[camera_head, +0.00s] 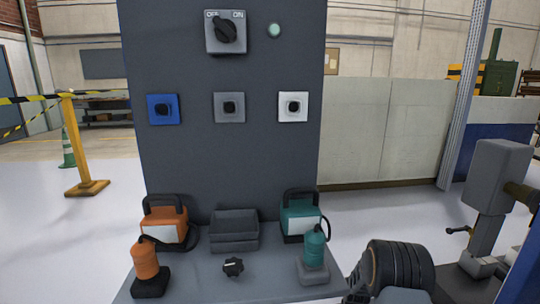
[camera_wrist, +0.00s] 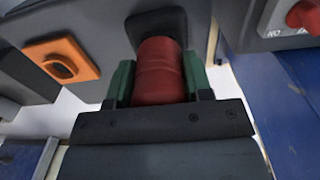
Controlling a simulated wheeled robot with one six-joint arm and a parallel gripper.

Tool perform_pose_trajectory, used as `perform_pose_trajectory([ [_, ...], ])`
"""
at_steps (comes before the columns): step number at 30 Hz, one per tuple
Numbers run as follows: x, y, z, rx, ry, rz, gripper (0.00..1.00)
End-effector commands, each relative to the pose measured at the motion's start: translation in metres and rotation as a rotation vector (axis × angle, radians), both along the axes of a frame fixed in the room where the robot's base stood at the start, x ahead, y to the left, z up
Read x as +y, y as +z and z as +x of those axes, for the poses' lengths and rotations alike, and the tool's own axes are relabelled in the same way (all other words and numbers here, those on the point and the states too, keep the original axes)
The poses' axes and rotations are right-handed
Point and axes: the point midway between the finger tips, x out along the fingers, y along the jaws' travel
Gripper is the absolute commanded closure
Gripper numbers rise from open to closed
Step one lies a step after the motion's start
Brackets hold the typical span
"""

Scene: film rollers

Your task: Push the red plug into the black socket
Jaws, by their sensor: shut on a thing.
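The red plug (camera_wrist: 160,82) is a short cylinder in the middle of the wrist view. My gripper (camera_wrist: 157,64) has green fingers, one on each side of the plug, and is shut on it. The black socket (camera_wrist: 158,20) is a dark square plate on a grey panel, directly beyond the plug's far end. The plug is lined up with it and its far end overlaps the plate in the picture. I cannot tell whether it touches or how deep it sits. The socket's opening is hidden by the plug. Neither shows in the head view.
An orange socket (camera_wrist: 62,64) is left of the plug, and a red knob (camera_wrist: 304,14) is at the right. The head view shows another panel with blue (camera_head: 154,117), grey and white sockets, above a shelf with an orange plug (camera_head: 145,262) and a teal plug (camera_head: 314,248).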

Motion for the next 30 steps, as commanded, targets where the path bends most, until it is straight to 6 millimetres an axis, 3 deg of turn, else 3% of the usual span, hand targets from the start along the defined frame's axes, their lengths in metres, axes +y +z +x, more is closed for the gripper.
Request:
perform_pose_trajectory([
  [1, 0.004, -0.009, -0.009, 0.023, 0.003, 0.006, 0.92],
  [15, 0.005, 0.034, -0.020, -0.015, 0.004, 0.007, 0.91],
  [30, 0.000, 0.061, -0.022, -0.024, -0.003, 0.006, 0.92],
])
